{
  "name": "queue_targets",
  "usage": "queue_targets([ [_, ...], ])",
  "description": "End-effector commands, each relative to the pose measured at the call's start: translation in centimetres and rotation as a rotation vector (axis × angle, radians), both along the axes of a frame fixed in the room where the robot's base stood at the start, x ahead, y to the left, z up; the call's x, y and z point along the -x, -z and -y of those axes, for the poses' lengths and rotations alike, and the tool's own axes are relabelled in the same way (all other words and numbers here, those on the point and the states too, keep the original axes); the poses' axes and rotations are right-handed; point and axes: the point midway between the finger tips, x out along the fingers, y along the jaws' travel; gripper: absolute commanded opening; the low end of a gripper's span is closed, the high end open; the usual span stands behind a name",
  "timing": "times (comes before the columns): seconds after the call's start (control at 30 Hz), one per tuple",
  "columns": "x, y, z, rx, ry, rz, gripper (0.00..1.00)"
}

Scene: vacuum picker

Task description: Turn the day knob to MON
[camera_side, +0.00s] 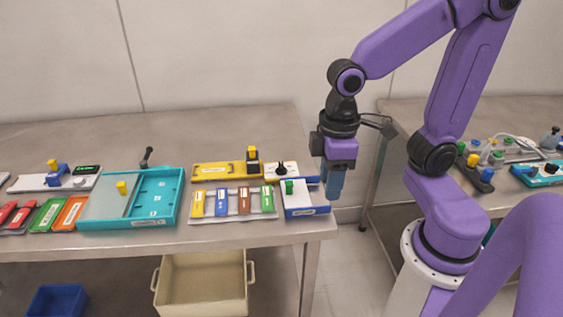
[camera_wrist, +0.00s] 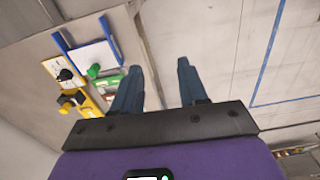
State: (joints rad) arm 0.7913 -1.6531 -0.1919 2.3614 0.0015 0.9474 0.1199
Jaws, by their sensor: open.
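A black knob (camera_side: 282,168) stands on a small white dial plate near the right end of the table. In the wrist view the black knob (camera_wrist: 65,74) sits on its white face (camera_wrist: 57,63) at the left, beside yellow parts. The dial markings are too small to read, so I cannot tell which day it points to. My gripper (camera_side: 334,192) is to the right of the knob, by the table's right edge, pointing down. In the wrist view my gripper (camera_wrist: 149,58) has its two blue fingers apart with nothing between them.
A white-and-blue box with a green knob (camera_side: 289,187) stands at the table's front right corner. A yellow unit (camera_side: 222,170) lies left of the dial plate. A rack of coloured cards (camera_side: 233,214) and a teal tray (camera_side: 172,211) are further left. A second table stands behind my arm.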

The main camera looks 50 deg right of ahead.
Motion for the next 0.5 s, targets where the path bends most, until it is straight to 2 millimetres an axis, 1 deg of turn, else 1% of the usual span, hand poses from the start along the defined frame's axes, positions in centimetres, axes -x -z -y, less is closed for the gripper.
queue_targets([
  [0.03,-1.5,-0.2,-0.1,0.002,0.071,-0.002,0.43],
  [0.13,-4.2,-0.5,0.1,0.002,0.204,-0.004,0.43],
  [0.27,-7.7,-0.8,0.7,0.003,0.378,-0.007,0.43],
  [0.37,-10.4,-1.0,1.5,0.004,0.512,-0.009,0.43],
  [0.5,-13.9,-1.2,3.1,0.005,0.699,-0.013,0.43],
])
